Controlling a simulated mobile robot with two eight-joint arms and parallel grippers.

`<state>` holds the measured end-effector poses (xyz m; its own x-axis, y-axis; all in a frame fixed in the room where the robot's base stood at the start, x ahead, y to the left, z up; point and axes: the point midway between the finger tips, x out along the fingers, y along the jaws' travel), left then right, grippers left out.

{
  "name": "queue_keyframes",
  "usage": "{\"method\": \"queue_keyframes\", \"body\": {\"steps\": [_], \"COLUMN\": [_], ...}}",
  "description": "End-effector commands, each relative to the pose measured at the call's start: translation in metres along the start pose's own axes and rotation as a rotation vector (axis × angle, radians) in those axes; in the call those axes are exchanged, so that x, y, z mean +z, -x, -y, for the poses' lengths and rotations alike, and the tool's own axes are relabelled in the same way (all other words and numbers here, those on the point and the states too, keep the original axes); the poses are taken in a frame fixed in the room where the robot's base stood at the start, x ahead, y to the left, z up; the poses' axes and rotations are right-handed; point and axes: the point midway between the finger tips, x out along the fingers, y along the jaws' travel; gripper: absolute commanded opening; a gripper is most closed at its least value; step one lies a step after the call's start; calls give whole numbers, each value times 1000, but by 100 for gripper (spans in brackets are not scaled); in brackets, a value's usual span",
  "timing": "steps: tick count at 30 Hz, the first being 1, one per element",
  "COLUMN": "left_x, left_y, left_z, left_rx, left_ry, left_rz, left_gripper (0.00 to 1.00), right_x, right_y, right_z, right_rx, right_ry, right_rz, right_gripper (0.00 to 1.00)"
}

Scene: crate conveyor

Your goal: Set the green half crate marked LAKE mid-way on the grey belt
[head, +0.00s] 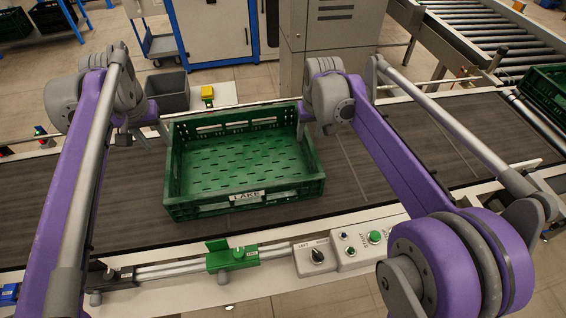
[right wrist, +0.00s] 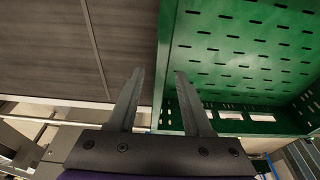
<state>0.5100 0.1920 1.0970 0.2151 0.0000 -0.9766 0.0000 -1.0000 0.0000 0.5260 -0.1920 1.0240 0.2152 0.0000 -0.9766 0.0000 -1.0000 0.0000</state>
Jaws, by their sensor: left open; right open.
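The green half crate (head: 240,197), with a white LAKE label (head: 248,198) on its near side, sits upright on the grey belt (head: 90,195), around the middle of the head view. It looks empty. My left gripper (head: 143,136) is open at its left far corner; I cannot tell if it touches. My right gripper (head: 313,130) is open at its right far corner, its fingers partly hidden by the wrist. In the right wrist view, the open right gripper (right wrist: 160,74) has the crate's wall (right wrist: 165,60) between its fingertips in the picture, not clamped.
A control panel (head: 345,250) with a knob and buttons and a green sliding stop (head: 232,257) line the belt's near edge. Another green crate (head: 548,88) is at far right. The belt is bare on both sides.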

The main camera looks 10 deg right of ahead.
Motion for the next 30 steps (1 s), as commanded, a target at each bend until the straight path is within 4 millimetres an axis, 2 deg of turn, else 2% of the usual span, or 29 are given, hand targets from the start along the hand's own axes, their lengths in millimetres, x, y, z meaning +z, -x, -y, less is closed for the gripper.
{"method": "queue_keyframes", "body": {"steps": [1, 6, 12, 30], "left_x": [0, 0, 0, 0], "left_y": [0, 0, 0, 0], "left_z": [0, 0, 0, 0], "left_rx": [0, 0, 0, 0], "left_ry": [0, 0, 0, 0], "left_rz": [0, 0, 0, 0], "left_gripper": [50, 50, 50, 50], "right_x": [0, 0, 0, 0], "right_y": [12, 47, 70, 74], "right_z": [0, 0, 0, 0], "right_rx": [0, 0, 0, 0], "right_ry": [0, 0, 0, 0], "right_rz": [0, 0, 0, 0], "right_gripper": [50, 50, 50, 50]}}
